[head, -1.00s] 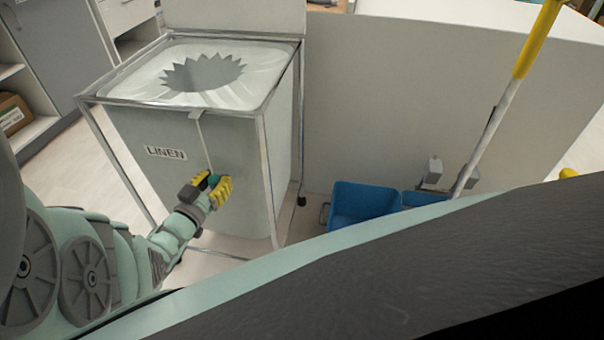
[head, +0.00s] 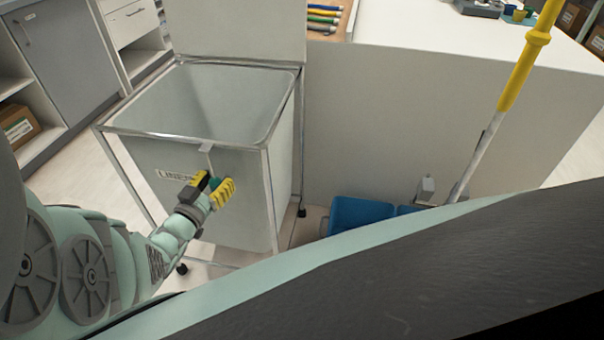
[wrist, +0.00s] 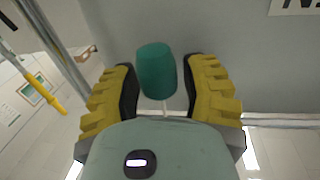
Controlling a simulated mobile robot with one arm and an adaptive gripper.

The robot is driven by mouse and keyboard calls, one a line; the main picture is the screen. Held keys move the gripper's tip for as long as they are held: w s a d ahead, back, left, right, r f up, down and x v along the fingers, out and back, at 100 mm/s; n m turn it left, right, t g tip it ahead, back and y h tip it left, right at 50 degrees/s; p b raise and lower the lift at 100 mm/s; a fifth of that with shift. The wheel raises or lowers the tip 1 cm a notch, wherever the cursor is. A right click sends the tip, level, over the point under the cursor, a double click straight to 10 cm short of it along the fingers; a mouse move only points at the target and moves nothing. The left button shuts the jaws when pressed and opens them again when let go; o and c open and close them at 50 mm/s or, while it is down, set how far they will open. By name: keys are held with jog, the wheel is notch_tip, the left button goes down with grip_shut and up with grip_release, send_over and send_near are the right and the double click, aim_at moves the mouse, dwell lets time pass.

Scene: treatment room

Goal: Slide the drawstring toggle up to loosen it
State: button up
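The drawstring toggle (wrist: 157,70) is a green, rounded cylinder in the wrist view, with a thin pale cord running below it. In the head view my gripper (head: 214,188) is at the front of the linen bag (head: 235,220), near the rim, with the green toggle partly hidden between the fingers. The pale grey bag hangs in a metal frame, and its mouth is wide open. My gripper partly covers its LINEN label (head: 173,175).
A raised pale lid (head: 240,25) stands behind the bag. A metal frame post (head: 269,205) is right of my gripper. A blue bucket (head: 360,216) and a yellow-and-white pole (head: 510,85) stand further right, before a white counter (head: 400,100).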

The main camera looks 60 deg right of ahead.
aim_at(213, 188)
jog(key=shift+o, duration=1.4)
jog(key=shift+f, duration=0.1)
jog(key=shift+a+f, duration=0.1)
jog(key=shift+a, duration=0.05)
jog(key=shift+s+a+f, duration=0.1)
jog(key=shift+s+a, duration=0.05)
jog(key=shift+a, duration=0.2)
jog(key=shift+v, duration=1.2)
jog(key=v, duration=0.8)
jog(key=shift+s+a+r, duration=0.15)
jog(key=shift+a+r, duration=0.1)
jog(key=shift+a, duration=0.15)
